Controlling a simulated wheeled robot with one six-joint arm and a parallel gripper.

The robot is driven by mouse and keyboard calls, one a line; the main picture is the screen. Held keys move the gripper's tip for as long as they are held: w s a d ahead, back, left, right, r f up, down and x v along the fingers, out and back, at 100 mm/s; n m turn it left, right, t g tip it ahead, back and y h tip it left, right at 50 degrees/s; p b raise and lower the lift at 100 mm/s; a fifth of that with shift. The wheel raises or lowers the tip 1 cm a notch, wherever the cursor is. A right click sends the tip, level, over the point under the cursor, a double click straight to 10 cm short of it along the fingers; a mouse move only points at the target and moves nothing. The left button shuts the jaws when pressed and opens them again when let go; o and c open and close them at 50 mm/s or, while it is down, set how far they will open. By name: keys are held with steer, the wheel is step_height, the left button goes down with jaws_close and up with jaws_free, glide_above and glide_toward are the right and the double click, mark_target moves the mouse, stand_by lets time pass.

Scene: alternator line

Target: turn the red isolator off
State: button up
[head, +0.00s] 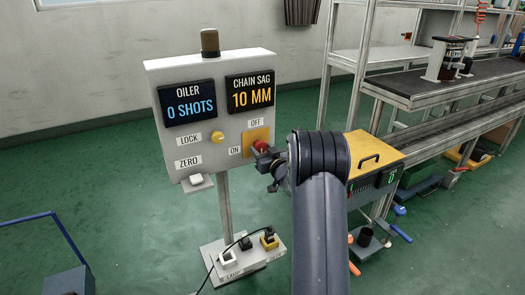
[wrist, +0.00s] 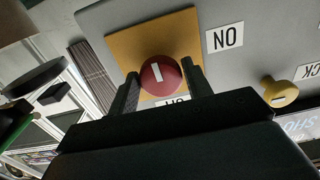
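The red isolator knob (head: 262,146) sits on a yellow plate (head: 248,139) at the panel's right edge. OFF is printed above it and ON to its left. My gripper (head: 265,160) is at the knob, partly hidden by my arm. In the wrist view the round red knob (wrist: 161,77) lies between the two fingers of my gripper (wrist: 159,72). I cannot tell whether they press on it. Its white mark runs nearly up and down there, not toward the upside-down ON label (wrist: 227,38). The OFF label (wrist: 175,102) is mostly hidden below the knob.
The grey panel (head: 170,140) also carries a yellow LOCK knob (head: 217,137), a white ZERO button (head: 196,180) and two displays reading 0 SHOTS and 10 MM. Plugs and a cable sit on its base (head: 245,262). A conveyor line (head: 420,95) stands at right.

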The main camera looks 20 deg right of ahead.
steer(key=c, duration=0.5)
steer(key=shift+c, duration=0.2)
steer(key=shift+n+b, duration=0.4)
steer(key=shift+b, duration=0.05)
steer(key=n+b, duration=0.2)
steer(key=b, duration=0.1)
steer(key=shift+f+n, duration=0.2)
steer(key=shift+n, duration=0.2)
steer(key=n+b, duration=0.3)
steer(key=shift+n, duration=0.3)
steer(key=n+b, duration=0.4)
steer(key=n, duration=0.1)
steer(key=shift+d+r+n+b, duration=0.1)
steer(key=shift+n+b, duration=0.2)
steer(key=n+b, duration=0.2)
steer(key=n, duration=0.3)
steer(key=shift+r+b, duration=0.2)
steer(key=shift+b, duration=0.15)
